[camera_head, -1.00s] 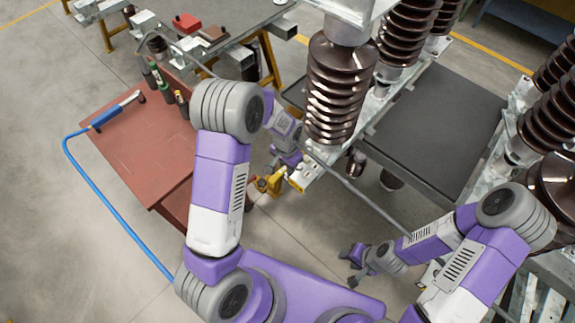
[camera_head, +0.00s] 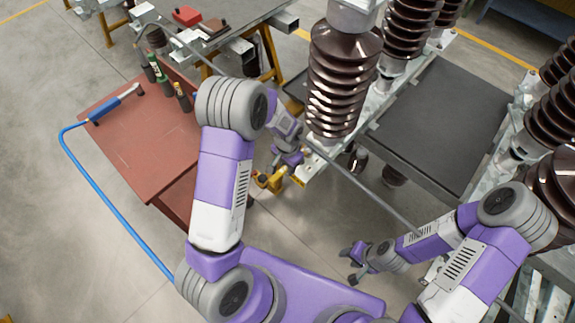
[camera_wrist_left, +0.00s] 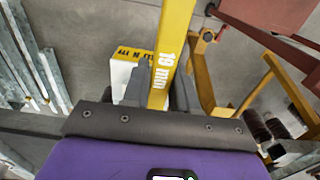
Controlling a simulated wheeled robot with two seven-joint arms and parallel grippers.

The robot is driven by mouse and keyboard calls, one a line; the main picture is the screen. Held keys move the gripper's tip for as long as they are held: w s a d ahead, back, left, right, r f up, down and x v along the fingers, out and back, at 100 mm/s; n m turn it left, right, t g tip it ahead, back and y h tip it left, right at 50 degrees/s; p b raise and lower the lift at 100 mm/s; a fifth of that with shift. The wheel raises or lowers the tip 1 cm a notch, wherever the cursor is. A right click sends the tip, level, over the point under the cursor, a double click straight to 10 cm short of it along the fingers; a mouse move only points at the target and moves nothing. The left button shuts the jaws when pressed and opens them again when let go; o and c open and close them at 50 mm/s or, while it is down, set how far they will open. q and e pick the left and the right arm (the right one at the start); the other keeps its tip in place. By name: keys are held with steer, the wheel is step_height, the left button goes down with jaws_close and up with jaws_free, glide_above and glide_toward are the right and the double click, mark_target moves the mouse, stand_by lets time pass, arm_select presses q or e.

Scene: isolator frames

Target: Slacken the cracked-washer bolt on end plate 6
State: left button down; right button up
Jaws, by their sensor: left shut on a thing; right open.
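My left gripper (camera_wrist_left: 156,98) is shut on a yellow spanner (camera_wrist_left: 173,45) marked "19 mm", and its handle runs up the left wrist view. In the head view the spanner's yellow end (camera_head: 271,181) shows just left of a yellow-marked plate at the end of the steel beam (camera_head: 306,172). A white and yellow block with lettering (camera_wrist_left: 124,72) lies just left of the spanner in the wrist view. I cannot make out a bolt or cracked washer, nor whether the spanner touches one. My right gripper (camera_head: 352,267) is open and empty at lower right.
Brown ribbed insulators (camera_head: 335,85) stand on the beams. A dark platform (camera_head: 440,115) lies behind. A red-brown table (camera_head: 140,140) at left carries a blue-handled tool (camera_head: 112,104) with a blue hose and several bottles. Open floor lies at lower left.

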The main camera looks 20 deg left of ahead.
mark_target(304, 182)
arm_select(q)
steer(key=shift+f+b, duration=1)
steer(key=shift+f, duration=0.15)
stand_by(0.4)
stand_by(0.4)
steer(key=d+n, duration=0.3)
steer(key=shift+s+d, duration=0.15)
steer(key=shift+s, duration=0.15)
steer(key=d+n, duration=0.3)
steer(key=shift+w, duration=0.1)
steer(key=d+n, duration=0.1)
steer(key=n, duration=0.1)
steer(key=w+d+n+p, duration=0.1)
steer(key=d+n, duration=0.1)
steer(key=w+d+n, duration=0.1)
steer(key=n, duration=0.1)
steer(key=shift+w+d, duration=0.25)
steer(key=shift+d, duration=0.15)
steer(key=shift+r+p, duration=0.15)
steer(key=shift+p, duration=0.15)
